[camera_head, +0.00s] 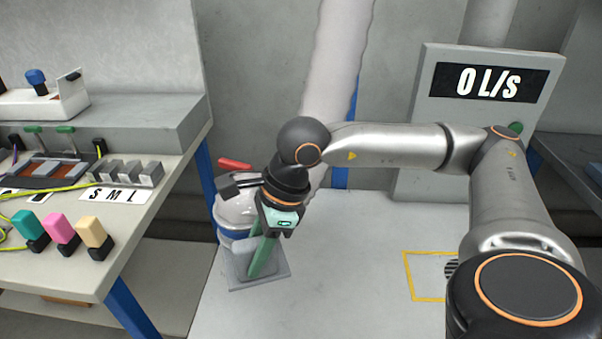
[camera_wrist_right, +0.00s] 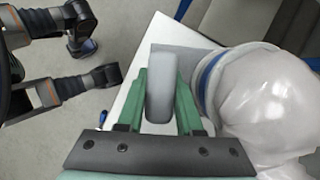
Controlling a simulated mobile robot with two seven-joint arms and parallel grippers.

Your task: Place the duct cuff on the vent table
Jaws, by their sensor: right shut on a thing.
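The duct cuff shows as a grey plate (camera_head: 277,281) with an upright, rounded grey handle (camera_wrist_right: 161,90), beside the blue-banded end of a translucent duct (camera_head: 237,212). How plate and duct join is partly hidden by my right gripper. My right gripper (camera_head: 261,258) points down with its green fingers shut on the grey handle. In the right wrist view the handle stands between the two fingers. The plate appears to lie at the left part of the pale vent table (camera_head: 330,265). A yellow square outline (camera_head: 407,277) marks the right part of this table, with a dark grille (camera_head: 452,270) inside.
A display panel (camera_head: 487,81) reading "0 L/s" stands behind the vent table. A side bench (camera_head: 150,205) at the left holds coloured blocks, grey blocks and cables. The wide duct (camera_head: 338,60) rises at the back. The vent table's middle is clear under my right arm.

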